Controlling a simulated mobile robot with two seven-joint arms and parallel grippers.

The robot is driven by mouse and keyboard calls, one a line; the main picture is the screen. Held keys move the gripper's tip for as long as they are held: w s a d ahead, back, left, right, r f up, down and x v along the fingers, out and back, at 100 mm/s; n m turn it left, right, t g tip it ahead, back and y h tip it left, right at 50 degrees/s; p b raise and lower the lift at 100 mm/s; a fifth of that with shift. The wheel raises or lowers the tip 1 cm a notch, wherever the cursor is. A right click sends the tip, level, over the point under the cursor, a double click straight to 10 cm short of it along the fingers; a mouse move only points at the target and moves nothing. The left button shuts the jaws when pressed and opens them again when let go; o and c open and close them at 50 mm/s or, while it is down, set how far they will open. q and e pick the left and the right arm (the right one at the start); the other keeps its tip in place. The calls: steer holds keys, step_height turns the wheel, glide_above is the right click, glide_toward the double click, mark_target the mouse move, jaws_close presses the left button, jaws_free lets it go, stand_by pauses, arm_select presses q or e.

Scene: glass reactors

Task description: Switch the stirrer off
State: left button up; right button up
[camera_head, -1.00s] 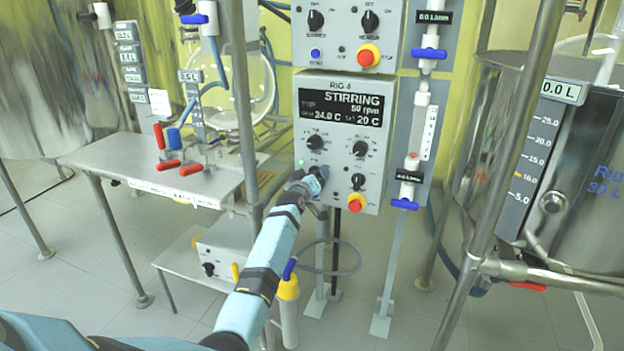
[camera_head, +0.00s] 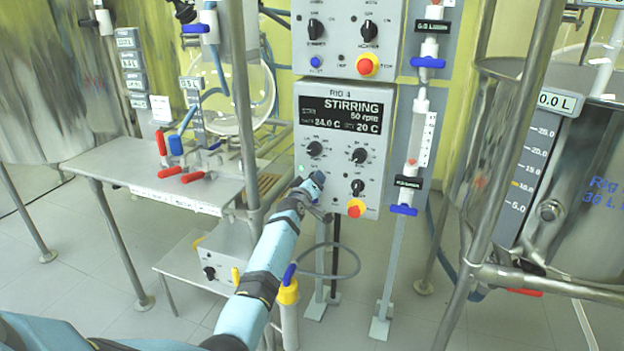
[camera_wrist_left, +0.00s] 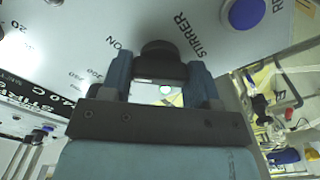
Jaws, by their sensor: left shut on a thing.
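The RIG 4 control box (camera_head: 312,127) stands ahead of me, its display (camera_head: 341,112) reading "STIRRING 50 rpm". My left gripper (camera_head: 317,181) is at the box's lower left and hides the stirrer knob in the head view. In the left wrist view, the black stirrer knob (camera_wrist_left: 159,47) sits between the two blue fingers of my left gripper (camera_wrist_left: 160,70), which is shut on it. The printed words "STIRRER" and "ON" show beside the knob. Its exact setting is hard to tell. My right gripper is in neither view.
Another dark knob (camera_head: 358,187) and a red stop button (camera_head: 356,208) with a yellow surround are just right of my gripper. A blue button (camera_wrist_left: 243,14) is close by in the wrist view. A metal post (camera_head: 243,110) stands left of the box.

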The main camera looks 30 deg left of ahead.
arm_select(q)
steer(key=shift+r+n+p, duration=0.15)
steer(key=shift+n+p, duration=0.15)
steer(key=shift+n, duration=0.2)
steer(key=n+p, duration=0.1)
steer(key=n, duration=0.2)
steer(key=shift+n, duration=0.3)
steer(key=n+p, duration=0.1)
steer(key=n, duration=0.3)
steer(key=shift+f+n, duration=0.2)
steer(key=shift+n, duration=0.2)
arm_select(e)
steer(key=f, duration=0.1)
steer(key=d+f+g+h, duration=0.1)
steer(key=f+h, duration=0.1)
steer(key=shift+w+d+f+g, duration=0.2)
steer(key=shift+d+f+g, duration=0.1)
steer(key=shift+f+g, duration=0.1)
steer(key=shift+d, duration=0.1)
arm_select(q)
steer(key=o, duration=0.9)
steer(key=shift+p, duration=0.3)
